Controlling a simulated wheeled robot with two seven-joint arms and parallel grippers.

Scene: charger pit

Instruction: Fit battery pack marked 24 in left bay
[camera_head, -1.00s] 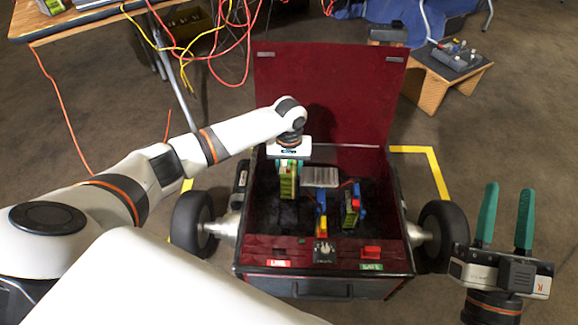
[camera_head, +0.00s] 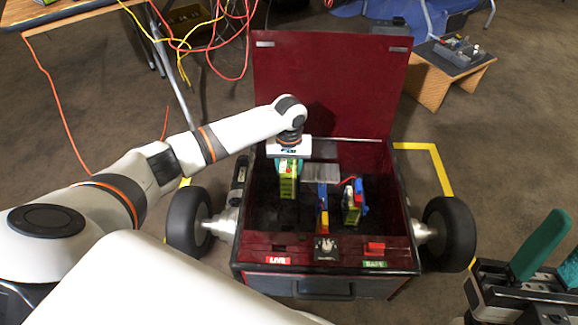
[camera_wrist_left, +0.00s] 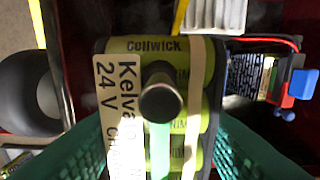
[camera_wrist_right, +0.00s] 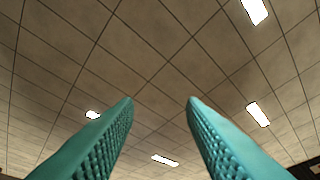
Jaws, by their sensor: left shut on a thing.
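The battery pack marked 24 V (camera_wrist_left: 118,120) shows close up in the left wrist view, with green-yellow cells and a dark round knob on top. In the head view the pack (camera_head: 288,186) hangs upright under my left gripper (camera_head: 289,165), inside the left part of the red box (camera_head: 262,125). My left gripper is shut on the pack; its teal fingers flank it in the wrist view. Whether the pack touches the floor of the bay is hidden. My right gripper (camera_wrist_right: 160,105) is open and empty, pointing at the ceiling, at the head view's lower right.
Another battery pack (camera_head: 351,208) stands in the box's right part. Between them are a blue and red connector (camera_head: 322,205) and a grey finned block (camera_head: 321,173). The front panel has a LIVE label (camera_head: 278,260), a SAFE label (camera_head: 375,264) and a red switch (camera_head: 375,247).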

